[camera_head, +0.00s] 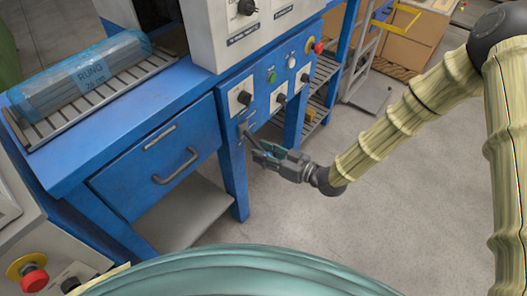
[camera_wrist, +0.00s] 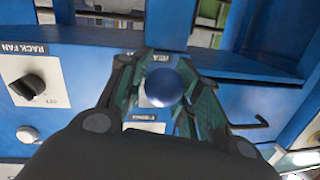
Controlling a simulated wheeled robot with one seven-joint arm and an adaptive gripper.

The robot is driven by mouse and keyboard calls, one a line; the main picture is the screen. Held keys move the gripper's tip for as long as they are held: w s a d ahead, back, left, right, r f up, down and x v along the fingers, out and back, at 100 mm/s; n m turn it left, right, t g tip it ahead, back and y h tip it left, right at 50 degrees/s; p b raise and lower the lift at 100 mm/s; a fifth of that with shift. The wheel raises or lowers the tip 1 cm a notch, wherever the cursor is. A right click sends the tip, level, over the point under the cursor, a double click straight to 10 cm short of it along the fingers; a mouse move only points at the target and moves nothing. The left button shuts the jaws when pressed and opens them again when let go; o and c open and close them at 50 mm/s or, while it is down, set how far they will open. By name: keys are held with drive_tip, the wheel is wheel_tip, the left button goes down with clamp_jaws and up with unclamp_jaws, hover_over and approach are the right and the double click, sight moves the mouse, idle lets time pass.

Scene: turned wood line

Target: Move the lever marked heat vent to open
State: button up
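A lever (camera_head: 249,136) sticks out from the front panel of the blue machine, below a plate with a dark knob. Its dark blue ball end (camera_wrist: 163,87) shows in the wrist view, in front of pale label plates (camera_wrist: 146,127) that I cannot read. My gripper (camera_head: 262,156) is at the lever's outer end. In the wrist view my gripper (camera_wrist: 160,90) has one finger on each side of the ball, apart, with a gap visible on the left. The lever's shaft is mostly hidden behind the ball there.
A rack fan knob (camera_wrist: 29,87) sits beside the lever. The panel also has a green button (camera_head: 272,77) and a red stop button (camera_head: 317,47). A drawer with a handle (camera_head: 176,166) is left of the lever. Open floor (camera_head: 300,220) lies in front.

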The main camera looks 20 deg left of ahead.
drive_tip(key=shift+a+r, duration=0.1)
drive_tip(key=shift+a, duration=0.05)
drive_tip(key=s+d+r, duration=0.1)
drive_tip(key=d, duration=1.1)
drive_tip(key=shift+s, duration=0.4)
drive_tip(key=shift+a+r, duration=0.1)
drive_tip(key=s+d+f+m+t+h, duration=0.1)
drive_tip(key=s+d+f+m+h, duration=0.45)
drive_tip(key=d+f, duration=0.45)
drive_tip(key=s+d+f+m+h, duration=0.5)
drive_tip(key=d+f+h, duration=0.1)
drive_tip(key=d+f, duration=0.4)
drive_tip(key=s+d+f+m+g+h, duration=0.3)
drive_tip(key=s+d+m+g+h, duration=0.15)
drive_tip(key=s+d, duration=0.95)
wheel_tip(320, 180, up, 18)
drive_tip(key=p, duration=1.8)
drive_tip(key=shift+w+a+t+h, duration=0.15)
drive_tip(key=shift+a+t+h, duration=0.2)
drive_tip(key=shift+t, duration=0.1)
